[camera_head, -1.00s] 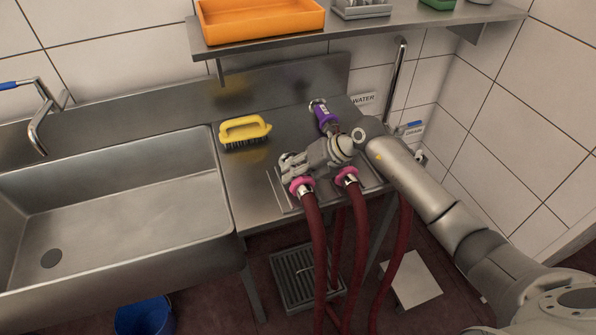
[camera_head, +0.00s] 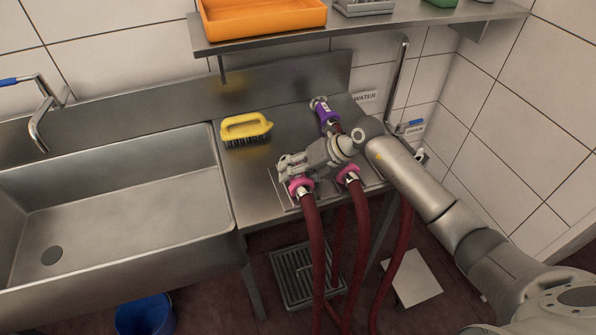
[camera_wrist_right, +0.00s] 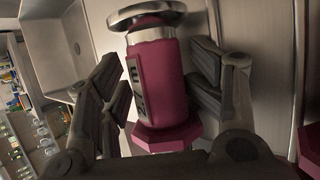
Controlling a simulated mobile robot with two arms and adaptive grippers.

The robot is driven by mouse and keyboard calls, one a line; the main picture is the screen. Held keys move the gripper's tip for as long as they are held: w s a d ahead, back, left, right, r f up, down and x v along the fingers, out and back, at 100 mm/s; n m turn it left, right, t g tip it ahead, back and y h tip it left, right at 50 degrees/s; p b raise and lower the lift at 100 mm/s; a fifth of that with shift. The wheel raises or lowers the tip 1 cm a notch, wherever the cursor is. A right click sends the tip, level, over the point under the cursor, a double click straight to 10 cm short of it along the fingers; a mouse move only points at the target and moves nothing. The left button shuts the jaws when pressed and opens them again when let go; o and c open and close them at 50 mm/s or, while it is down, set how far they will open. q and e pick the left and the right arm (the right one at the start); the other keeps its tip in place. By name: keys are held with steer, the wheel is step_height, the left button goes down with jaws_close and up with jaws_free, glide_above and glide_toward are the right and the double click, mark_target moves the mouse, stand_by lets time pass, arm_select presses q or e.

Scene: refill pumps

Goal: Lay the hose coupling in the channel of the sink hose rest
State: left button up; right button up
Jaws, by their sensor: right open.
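My right gripper (camera_head: 290,168) is over the front of the steel counter, its open fingers (camera_wrist_right: 157,63) on either side of a magenta hose coupling (camera_wrist_right: 160,85). In the wrist view the coupling has a silver neck and a round metal end cap; small gaps show beside it. In the head view its pink collar (camera_head: 300,187) shows below the gripper, with a dark red hose hanging down over the counter's front edge. The sink hose rest (camera_head: 280,195) is a low metal piece there, mostly covered by gripper and hoses; how deep the coupling sits cannot be told. My left gripper is out of view.
A second pink-collared hose (camera_head: 348,175) lies just right of the coupling. A purple coupling (camera_head: 327,114) is behind my wrist. A yellow brush (camera_head: 246,127) stands at the left, beside the sink (camera_head: 120,200). A shelf (camera_head: 400,28) hangs above.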

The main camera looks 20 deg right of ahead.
steer(key=shift+s+d+f, duration=0.1)
steer(key=shift+s+f, duration=0.05)
steer(key=shift+f, duration=0.1)
steer(key=v, duration=0.6)
steer(key=shift+d+r, duration=0.15)
steer(key=shift+r, duration=0.25)
steer(key=shift+s+d+r, duration=0.2)
steer(key=shift+d+r, duration=0.1)
steer(key=shift+r, duration=0.35)
steer(key=shift+s+f, duration=0.1)
